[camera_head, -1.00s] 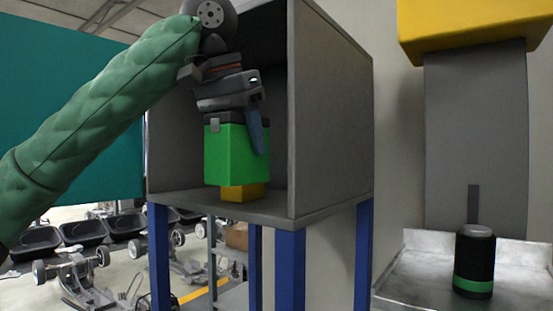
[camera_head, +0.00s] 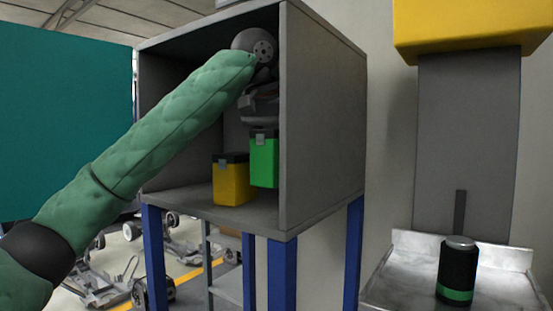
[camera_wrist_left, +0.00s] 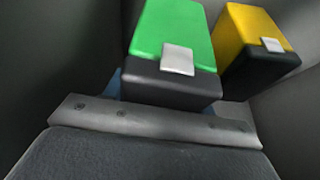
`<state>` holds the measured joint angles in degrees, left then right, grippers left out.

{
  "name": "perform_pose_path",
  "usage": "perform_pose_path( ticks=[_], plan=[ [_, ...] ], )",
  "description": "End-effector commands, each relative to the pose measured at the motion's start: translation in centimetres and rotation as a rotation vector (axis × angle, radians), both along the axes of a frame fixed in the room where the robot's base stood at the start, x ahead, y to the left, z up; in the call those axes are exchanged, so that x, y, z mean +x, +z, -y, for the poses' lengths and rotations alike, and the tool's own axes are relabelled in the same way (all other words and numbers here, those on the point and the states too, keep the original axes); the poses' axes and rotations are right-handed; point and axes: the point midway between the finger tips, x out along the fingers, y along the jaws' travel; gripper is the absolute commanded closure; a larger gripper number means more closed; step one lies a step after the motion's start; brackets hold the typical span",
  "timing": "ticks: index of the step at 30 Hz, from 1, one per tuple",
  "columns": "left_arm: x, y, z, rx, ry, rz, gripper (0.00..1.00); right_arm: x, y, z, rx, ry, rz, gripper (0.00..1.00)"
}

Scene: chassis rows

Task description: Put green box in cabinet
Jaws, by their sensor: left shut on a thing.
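The green box (camera_head: 264,162) with a dark lid is inside the grey cabinet (camera_head: 325,130), near its right wall. My left gripper (camera_head: 260,124) is shut on the box from above; its fingers are mostly hidden. The box's bottom is level with the middle of the yellow box, so it seems held above the cabinet floor. A yellow box (camera_head: 231,182) with a dark lid stands on the cabinet floor, left of the green box. It also shows in the left wrist view (camera_wrist_left: 250,30). My right gripper is not in view.
The cabinet stands on blue legs (camera_head: 282,270), open at the front. A black cylinder with a green band (camera_head: 458,272) stands on a metal tray (camera_head: 510,285) at right, below a yellow block (camera_head: 470,25). Wheeled chassis frames (camera_head: 110,285) lie behind at lower left.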

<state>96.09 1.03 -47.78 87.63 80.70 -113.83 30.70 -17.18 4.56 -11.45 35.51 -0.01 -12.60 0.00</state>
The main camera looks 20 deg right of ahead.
Motion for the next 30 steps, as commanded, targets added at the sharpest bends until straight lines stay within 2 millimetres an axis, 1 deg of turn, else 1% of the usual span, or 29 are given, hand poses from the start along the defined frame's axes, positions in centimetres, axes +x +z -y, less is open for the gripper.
perform_pose_path(
  ticks=[1, 3, 6, 9, 12, 19, 30],
  plan=[
    [0.0, -0.1, -0.1, 0.0, 0.0, -0.001, 0.8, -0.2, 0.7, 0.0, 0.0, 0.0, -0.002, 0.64],
    [0.0, -0.7, -0.1, -0.001, 0.0, -0.002, 0.8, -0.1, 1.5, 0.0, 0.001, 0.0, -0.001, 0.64],
    [0.0, -1.8, -0.1, 0.0, -0.001, -0.002, 0.8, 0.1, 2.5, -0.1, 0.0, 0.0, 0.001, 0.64],
    [0.0, -2.8, -0.1, 0.001, 0.0, -0.001, 0.8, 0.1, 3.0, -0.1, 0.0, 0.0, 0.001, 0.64],
    [-0.1, -3.3, -0.1, -0.001, 0.0, 0.0, 0.8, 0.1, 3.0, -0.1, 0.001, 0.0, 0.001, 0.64],
    [0.0, -3.5, -0.1, -0.001, 0.0, 0.0, 0.8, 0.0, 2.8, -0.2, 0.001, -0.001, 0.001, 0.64],
    [0.0, -4.3, -0.1, -0.001, 0.0, 0.0, 0.8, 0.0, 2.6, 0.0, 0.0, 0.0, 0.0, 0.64]
  ],
)
